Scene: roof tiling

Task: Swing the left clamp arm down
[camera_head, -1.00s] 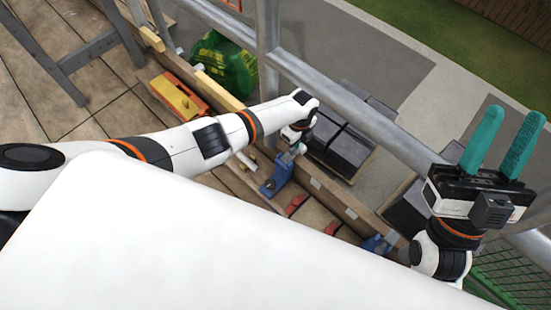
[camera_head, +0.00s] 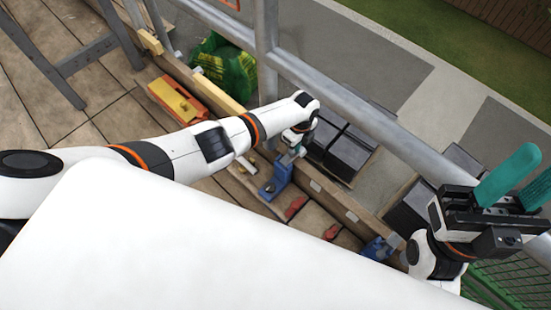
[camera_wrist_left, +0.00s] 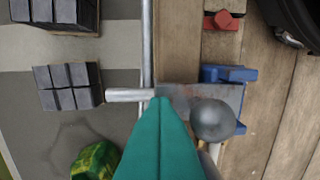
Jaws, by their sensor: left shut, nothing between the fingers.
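The left clamp has a blue body (camera_head: 276,182) and stands on the timber beside the rail. In the left wrist view its blue base (camera_wrist_left: 228,73) lies under a grey metal plate, with a dark round knob (camera_wrist_left: 212,121) nearest the camera. The knob seems to top a raised arm, but its stem is mostly hidden. My left gripper (camera_head: 296,138) is just above this clamp, its fingertips hidden in the head view. In the left wrist view its teal fingers (camera_wrist_left: 160,135) are together and empty, left of the knob; contact is unclear. My right gripper (camera_head: 520,180) is open and empty at the right.
A second blue clamp (camera_head: 380,247) stands farther right, beyond red pieces (camera_head: 296,207). A metal rail (camera_head: 350,105) runs alongside. Dark tile stacks (camera_head: 350,150) lie beyond it, with a green bag (camera_head: 225,68) to the left. An orange-yellow tool (camera_head: 178,98) lies on the boards.

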